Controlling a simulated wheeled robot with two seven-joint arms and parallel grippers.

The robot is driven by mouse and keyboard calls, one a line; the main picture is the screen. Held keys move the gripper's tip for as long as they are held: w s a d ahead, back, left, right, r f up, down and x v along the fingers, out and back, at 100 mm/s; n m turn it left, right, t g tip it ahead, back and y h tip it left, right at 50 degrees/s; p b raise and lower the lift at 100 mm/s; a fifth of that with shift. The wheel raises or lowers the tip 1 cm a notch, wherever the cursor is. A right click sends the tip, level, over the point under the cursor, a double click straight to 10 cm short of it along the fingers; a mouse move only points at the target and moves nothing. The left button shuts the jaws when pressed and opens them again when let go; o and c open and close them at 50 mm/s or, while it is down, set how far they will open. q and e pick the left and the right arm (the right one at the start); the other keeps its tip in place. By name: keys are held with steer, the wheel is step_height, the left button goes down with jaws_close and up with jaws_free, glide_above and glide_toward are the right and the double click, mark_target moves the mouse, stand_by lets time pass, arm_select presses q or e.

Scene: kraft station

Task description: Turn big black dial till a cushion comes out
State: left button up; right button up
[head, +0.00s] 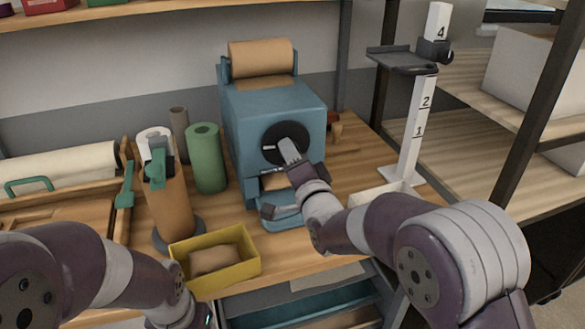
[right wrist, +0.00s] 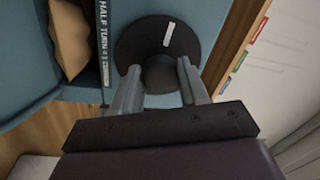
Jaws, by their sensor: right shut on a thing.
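The big black dial (head: 274,139) is on the front of a blue dispenser machine (head: 262,101) with a brown paper roll (head: 260,58) on top. In the right wrist view the dial (right wrist: 190,55) shows a white mark at its rim and a central knob. My right gripper (head: 288,148) is at the dial, and in the right wrist view its fingers (right wrist: 160,80) are on either side of the knob, shut on it. Brown paper (right wrist: 70,40) shows in the machine's opening below the dial. My left arm is at the lower left; its gripper's fingers are not clearly visible.
A yellow bin (head: 250,268) with a brown cushion (head: 211,259) in it stands in front of the machine. A green roll (head: 206,158) and a brown roll stand (head: 168,205) are to the left. A white numbered post (head: 417,130) stands to the right.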

steer(key=m+b, duration=0.4)
steer(key=m, duration=0.1)
steer(key=shift+h, duration=0.3)
stand_by(0.4)
steer(key=o, duration=1.1)
steer(key=shift+c, duration=0.2)
steer(key=shift+s, duration=0.15)
steer(key=v, duration=1.2)
steer(key=shift+s+b, duration=0.25)
steer(key=shift+b, duration=0.1)
